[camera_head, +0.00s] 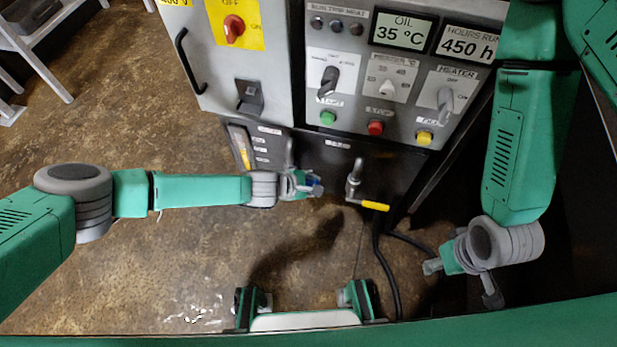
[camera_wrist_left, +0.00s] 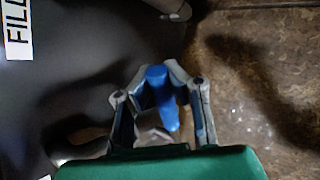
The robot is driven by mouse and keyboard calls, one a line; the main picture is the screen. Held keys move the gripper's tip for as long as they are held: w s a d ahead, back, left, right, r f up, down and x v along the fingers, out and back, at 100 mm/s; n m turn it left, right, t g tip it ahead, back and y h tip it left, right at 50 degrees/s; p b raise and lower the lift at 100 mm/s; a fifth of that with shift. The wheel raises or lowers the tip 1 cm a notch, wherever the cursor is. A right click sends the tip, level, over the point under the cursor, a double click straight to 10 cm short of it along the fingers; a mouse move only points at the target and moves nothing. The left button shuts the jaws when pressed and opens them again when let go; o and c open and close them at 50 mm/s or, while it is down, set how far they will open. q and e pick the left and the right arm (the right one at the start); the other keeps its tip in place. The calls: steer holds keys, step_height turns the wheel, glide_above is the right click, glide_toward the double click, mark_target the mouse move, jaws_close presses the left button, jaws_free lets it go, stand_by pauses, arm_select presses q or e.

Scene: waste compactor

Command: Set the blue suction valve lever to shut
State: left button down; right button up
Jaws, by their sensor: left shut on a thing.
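The blue suction valve lever (camera_head: 315,186) is at the lower front of the cabinet, mostly hidden by my left gripper (camera_head: 304,185) in the head view. In the left wrist view the blue lever (camera_wrist_left: 161,92) stands between the two fingers of my left gripper (camera_wrist_left: 160,100), which is shut on it. A grey pipe rises behind the gripper in the head view. My right gripper (camera_head: 462,270) is at the lower right, away from the lever; its fingers are small and partly turned away, so its opening is unclear.
The control panel (camera_head: 385,95) with knobs and buttons is above. Black hoses (camera_head: 385,265) run down to the floor. Open brown floor (camera_head: 190,260) lies to the left.

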arm_select(q)
steer(key=shift+s+d+f+m+t+y+b, duration=0.15)
steer(key=shift+d+f+m+t+y+b, duration=0.2)
steer(key=shift+f+y, duration=0.55)
steer(key=shift+s+d+f+m+t+y+b, duration=0.1)
steer(key=shift+f+m+t+y+b, duration=0.15)
steer(key=shift+f+y+b, duration=0.5)
steer(key=shift+s+d+f+m+t+y+b, duration=0.15)
steer(key=shift+d+f+m+t+y+b, duration=0.2)
steer(key=shift+f+y, duration=0.7)
steer(key=shift+a+g, duration=0.1)
steer(key=shift+g, duration=0.15)
steer(key=c, duration=1.5)
jaws_free()
steer(key=shift+o, duration=0.2)
steer(key=shift+r, duration=0.1)
